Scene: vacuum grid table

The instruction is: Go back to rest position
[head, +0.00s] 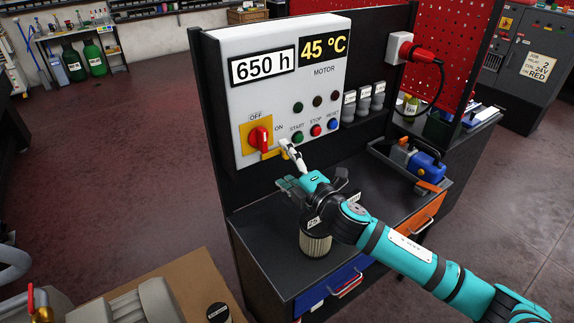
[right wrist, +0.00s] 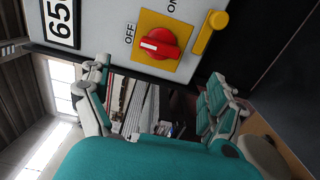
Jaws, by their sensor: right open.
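My right gripper (head: 289,168) is open and empty in front of the lower part of the control panel (head: 225,90). Its teal arm comes in from the lower right. The red rotary switch (head: 259,138) on its yellow plate is just up and left of the fingers. In the right wrist view the open fingers (right wrist: 158,80) stand apart with nothing between them. The red switch (right wrist: 158,44) shows beyond them, with a yellow tab (right wrist: 210,33) beside it. I see no contact between fingers and switch. My left gripper is not in view.
The black bench top (head: 265,255) lies below the panel. A dark cylindrical filter (head: 315,243) stands on it, partly behind my arm. A blue and orange tool (head: 417,163) lies in a tray at right. A cardboard surface (head: 195,280) is at lower left. Open floor is at left.

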